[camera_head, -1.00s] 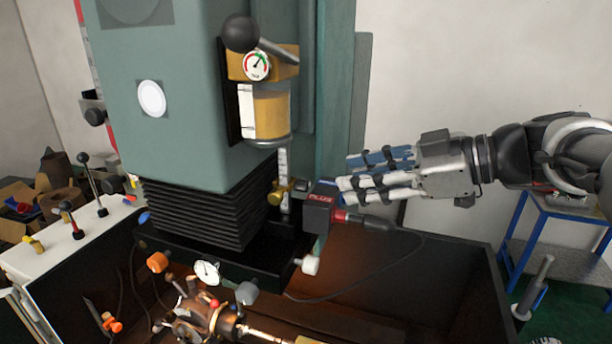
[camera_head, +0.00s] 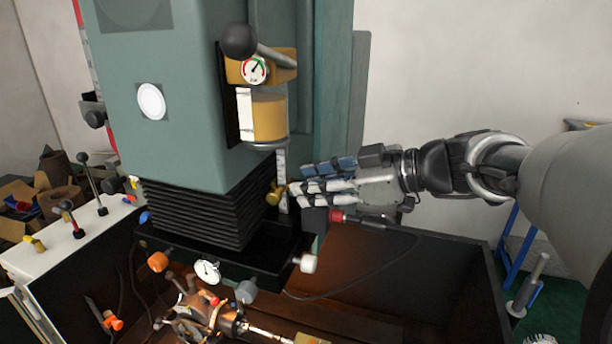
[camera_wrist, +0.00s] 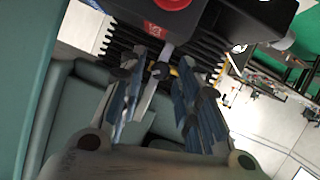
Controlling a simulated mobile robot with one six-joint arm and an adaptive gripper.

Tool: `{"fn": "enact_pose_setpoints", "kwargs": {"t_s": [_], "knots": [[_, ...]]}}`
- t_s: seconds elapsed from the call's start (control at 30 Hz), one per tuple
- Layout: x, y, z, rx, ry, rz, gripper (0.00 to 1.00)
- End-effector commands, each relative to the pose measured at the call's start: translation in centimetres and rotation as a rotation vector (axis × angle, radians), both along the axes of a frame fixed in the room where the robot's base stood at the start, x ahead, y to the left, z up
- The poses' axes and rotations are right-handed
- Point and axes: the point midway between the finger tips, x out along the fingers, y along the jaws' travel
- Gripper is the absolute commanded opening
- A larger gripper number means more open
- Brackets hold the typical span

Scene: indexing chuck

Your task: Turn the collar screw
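A small brass screw (camera_head: 274,197), which looks like the collar screw, sits beside the upright scale (camera_head: 282,165) in front of the green machine column. My gripper (camera_head: 297,187) is just right of it in the head view, fingers pointing left at about its height. I cannot tell whether they touch it. In the wrist view my gripper (camera_wrist: 163,105) is open, with a gap between its two blue-padded fingers. A grey bar (camera_wrist: 158,70) shows between the fingertips, with a bit of yellow beside it. The screw is not clear there.
A black box with a red label (camera_wrist: 155,30) is close to the fingertips; its red connector (camera_head: 337,216) and cable show below my gripper. Black bellows (camera_head: 205,212) stand left of the screw. A white knob (camera_head: 308,263) juts out below. Open space lies to the right.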

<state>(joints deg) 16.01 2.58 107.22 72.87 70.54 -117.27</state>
Motion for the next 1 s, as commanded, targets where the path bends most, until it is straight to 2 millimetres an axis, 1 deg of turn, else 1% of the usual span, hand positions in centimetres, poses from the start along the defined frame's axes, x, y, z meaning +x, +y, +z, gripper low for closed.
{"fn": "enact_pose_setpoints", "kwargs": {"t_s": [0.07,0.4,0.77,1.0], "knots": [[0.0,-0.02,0.01,0.0,0.0,0.0,0.23],[-0.01,-0.02,0.01,0.0,0.0,0.0,0.0],[0.05,-0.05,-0.01,0.01,0.027,0.001,0.0],[0.19,-0.12,-0.04,0.058,0.146,0.0,0.0]]}}
